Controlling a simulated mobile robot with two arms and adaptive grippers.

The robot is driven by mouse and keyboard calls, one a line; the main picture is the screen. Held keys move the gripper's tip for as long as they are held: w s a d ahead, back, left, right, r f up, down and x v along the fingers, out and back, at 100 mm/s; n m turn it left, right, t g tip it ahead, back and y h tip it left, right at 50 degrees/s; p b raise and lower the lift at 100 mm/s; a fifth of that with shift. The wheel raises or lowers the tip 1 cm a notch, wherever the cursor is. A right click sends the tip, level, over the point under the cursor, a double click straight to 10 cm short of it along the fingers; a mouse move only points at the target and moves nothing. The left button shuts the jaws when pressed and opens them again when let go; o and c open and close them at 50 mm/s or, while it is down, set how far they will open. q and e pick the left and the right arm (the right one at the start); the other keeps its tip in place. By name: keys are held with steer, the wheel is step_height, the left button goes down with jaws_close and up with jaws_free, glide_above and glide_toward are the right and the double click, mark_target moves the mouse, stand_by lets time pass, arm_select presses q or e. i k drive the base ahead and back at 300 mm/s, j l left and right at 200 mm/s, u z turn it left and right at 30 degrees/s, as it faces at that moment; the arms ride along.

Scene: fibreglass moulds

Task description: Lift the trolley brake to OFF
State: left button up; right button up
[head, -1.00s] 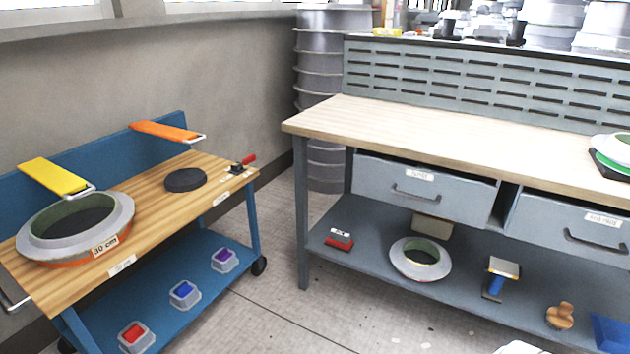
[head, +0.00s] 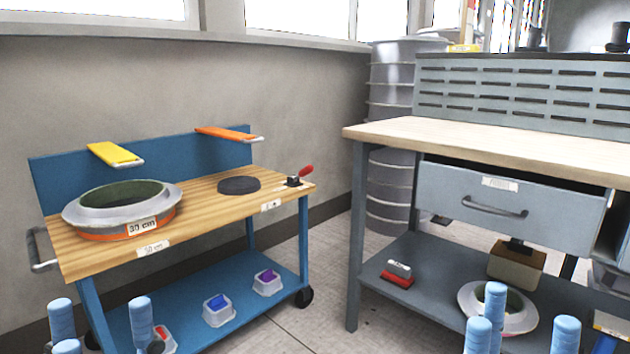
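The blue trolley (head: 275,238) with a wooden top stands at the left against the wall. Its brake lever (head: 304,172) has a red handle on a small black base at the right end of the top, and it slants up to the right. My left gripper (head: 100,325) shows at the bottom left edge as blue fingertips spread apart, in front of the trolley's lower shelf. My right gripper (head: 512,325) shows at the bottom right, its blue fingertips apart, in front of the workbench. Both look empty; neither touches the lever.
A grey workbench (head: 358,245) with a drawer stands right of the trolley, with floor between. A ring mould (head: 122,207) and a black disc (head: 239,185) sit on the trolley top. Yellow (head: 115,154) and orange (head: 223,133) flaps jut from its back panel.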

mark_target(309, 168)
steer(key=i+j, duration=0.15)
steer(key=i, duration=0.35)
steer(key=i+j+z, duration=0.15)
steer(key=i, duration=0.3)
steer(key=i+j, duration=0.25)
steer(key=i, duration=0.25)
steer(key=i+j+z, duration=0.15)
steer(key=i, duration=0.3)
